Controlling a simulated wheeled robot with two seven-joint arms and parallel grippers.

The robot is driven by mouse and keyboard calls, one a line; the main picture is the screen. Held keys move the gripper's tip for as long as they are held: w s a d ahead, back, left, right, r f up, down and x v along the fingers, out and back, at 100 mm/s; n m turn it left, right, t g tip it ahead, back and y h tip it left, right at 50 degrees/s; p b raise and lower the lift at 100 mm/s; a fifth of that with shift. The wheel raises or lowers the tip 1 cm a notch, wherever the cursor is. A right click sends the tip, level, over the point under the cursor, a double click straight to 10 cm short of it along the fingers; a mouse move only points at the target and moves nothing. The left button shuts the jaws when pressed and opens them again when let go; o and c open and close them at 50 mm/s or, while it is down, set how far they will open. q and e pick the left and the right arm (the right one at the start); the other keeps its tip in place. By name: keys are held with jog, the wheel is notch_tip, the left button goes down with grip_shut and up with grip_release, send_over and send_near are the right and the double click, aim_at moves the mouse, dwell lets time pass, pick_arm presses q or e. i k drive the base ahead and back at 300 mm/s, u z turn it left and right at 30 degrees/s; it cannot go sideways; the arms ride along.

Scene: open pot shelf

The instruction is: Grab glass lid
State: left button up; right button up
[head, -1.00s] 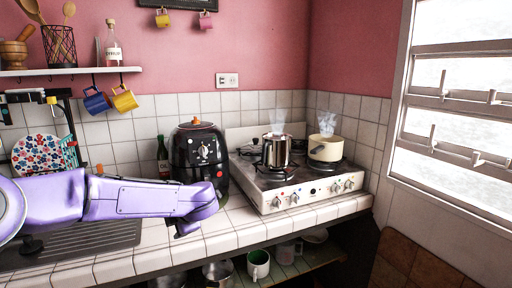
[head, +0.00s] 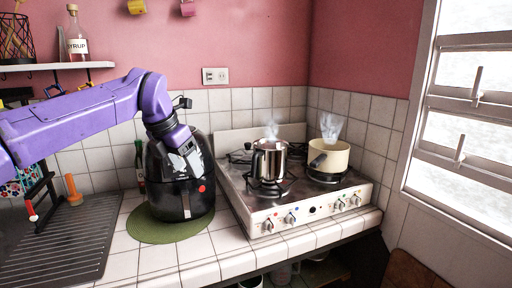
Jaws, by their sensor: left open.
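I cannot make out a glass lid in the head view. My left gripper (head: 187,163) points down in front of the black air fryer (head: 172,197), at the end of my bent purple arm. It is open, and I see nothing between its fingers. The open shelf (head: 322,274) under the counter shows only a small part at the bottom edge, and most of what it holds is out of the picture. My right gripper is not in view.
A stove (head: 262,212) to the right bears a steaming steel pot (head: 269,163) and a steaming cream pan (head: 329,157). The air fryer stands on a green mat (head: 150,233). A drying rack (head: 62,243) lies at the left. The tiled counter front (head: 240,262) is clear.

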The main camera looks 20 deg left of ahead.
aim_at(245, 153)
jog(key=i, duration=1.45)
jog(key=u, duration=0.05)
